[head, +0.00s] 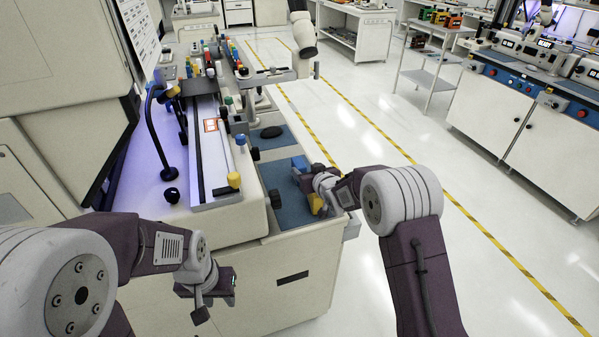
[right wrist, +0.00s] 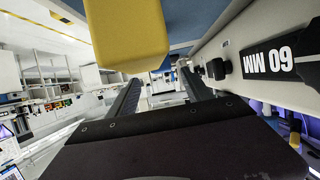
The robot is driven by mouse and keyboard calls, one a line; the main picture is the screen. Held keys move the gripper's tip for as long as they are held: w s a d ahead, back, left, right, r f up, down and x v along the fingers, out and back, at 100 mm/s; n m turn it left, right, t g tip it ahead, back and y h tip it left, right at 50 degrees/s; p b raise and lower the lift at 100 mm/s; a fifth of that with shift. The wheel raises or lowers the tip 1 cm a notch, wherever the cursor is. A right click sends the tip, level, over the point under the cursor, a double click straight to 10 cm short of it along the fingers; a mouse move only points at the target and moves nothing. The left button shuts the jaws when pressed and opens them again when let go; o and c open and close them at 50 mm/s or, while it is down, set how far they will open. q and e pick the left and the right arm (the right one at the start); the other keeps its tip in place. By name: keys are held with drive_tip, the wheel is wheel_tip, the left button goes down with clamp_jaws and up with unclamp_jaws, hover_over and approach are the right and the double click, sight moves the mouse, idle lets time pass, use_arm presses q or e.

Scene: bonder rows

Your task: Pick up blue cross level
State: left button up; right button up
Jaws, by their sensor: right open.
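A small blue object (head: 299,162), which may be the blue cross level, shows just beyond my right gripper (head: 303,180) on the blue mat in the head view. My gripper and wrist partly cover it, so its shape is unclear. In the right wrist view, my right gripper (right wrist: 161,84) is open, with no object clearly between its fingers.
A yellow block (head: 316,204) sits close beside my right gripper; it looms large in the right wrist view (right wrist: 130,32). The machine rail (head: 209,150) with colored knobs borders the mat.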

sight(301, 166)
drive_tip(key=shift+x, duration=2.8)
drive_tip(key=shift+s+a, duration=0.1)
drive_tip(key=shift+s, duration=0.1)
drive_tip(key=c, duration=0.3)
clamp_jaws()
